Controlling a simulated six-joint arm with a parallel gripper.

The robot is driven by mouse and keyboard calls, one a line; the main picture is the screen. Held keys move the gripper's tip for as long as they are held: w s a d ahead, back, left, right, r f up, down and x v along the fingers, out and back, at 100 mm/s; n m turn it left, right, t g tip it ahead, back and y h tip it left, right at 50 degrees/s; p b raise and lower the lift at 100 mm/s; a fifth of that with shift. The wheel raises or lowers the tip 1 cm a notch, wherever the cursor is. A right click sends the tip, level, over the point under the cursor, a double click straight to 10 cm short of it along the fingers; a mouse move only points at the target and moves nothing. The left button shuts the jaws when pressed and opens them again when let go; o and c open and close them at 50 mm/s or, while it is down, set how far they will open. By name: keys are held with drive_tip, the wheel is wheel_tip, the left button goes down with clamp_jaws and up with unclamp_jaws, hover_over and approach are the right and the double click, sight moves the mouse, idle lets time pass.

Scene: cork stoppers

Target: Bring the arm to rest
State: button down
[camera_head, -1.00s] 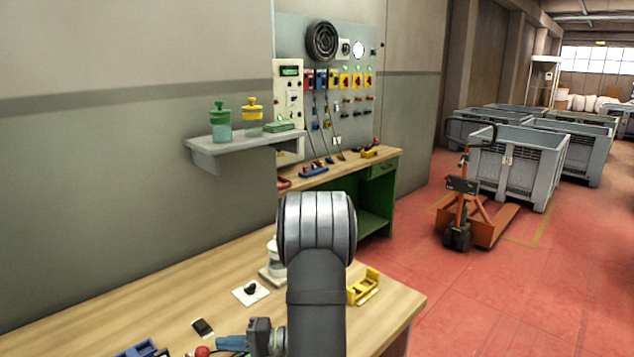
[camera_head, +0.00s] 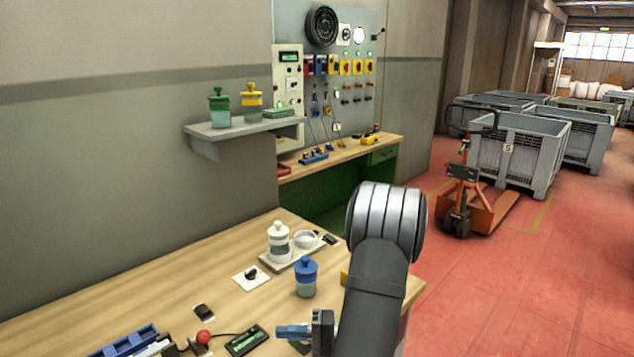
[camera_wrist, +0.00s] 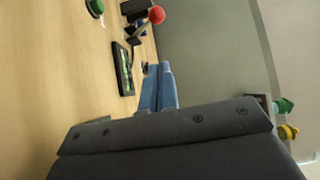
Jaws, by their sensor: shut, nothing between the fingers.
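My gripper (camera_head: 292,332) is low at the front of the wooden table (camera_head: 190,280), its blue fingers pointing left. In the wrist view the blue fingers (camera_wrist: 158,90) lie together with nothing between them. The gripper is apart from the jars. A blue-lidded jar (camera_head: 306,278) stands upright on the table just beyond the gripper. A white-lidded jar (camera_head: 279,242) stands on a tray (camera_head: 292,262) behind it, beside a round white dish (camera_head: 306,239). My arm hides the table's right end.
A wall shelf (camera_head: 230,131) holds a green-lidded jar (camera_head: 219,106) and a yellow-lidded jar (camera_head: 251,102). The table's left middle is mostly clear.

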drive_tip(key=a, duration=1.3)
drive_tip(key=shift+w, duration=0.3)
drive_tip(key=shift+w+a+r+m+g+h, duration=0.1)
drive_tip(key=shift+w+a+m+g+h, duration=0.25)
drive_tip(key=shift+w+a+m+h, duration=1.1)
drive_tip(key=shift+w+a+r+m+g+h, duration=0.15)
drive_tip(key=shift+w+a+g+h, duration=0.5)
drive_tip(key=shift+a, duration=1.6)
drive_tip(key=shift+w+a+r+m+g+h, duration=0.1)
drive_tip(key=shift+w+a+m+h, duration=0.7)
drive_tip(key=shift+w+a+h, duration=0.8)
drive_tip(key=shift+w+a+f+m+g+h, duration=0.2)
drive_tip(key=shift+a+f+m+g, duration=0.15)
drive_tip(key=shift+a+f, duration=0.1)
drive_tip(key=shift+w+a+f+m+g+h, duration=0.2)
drive_tip(key=shift+a+f+m+g, duration=0.1)
drive_tip(key=shift+a+g, duration=0.1)
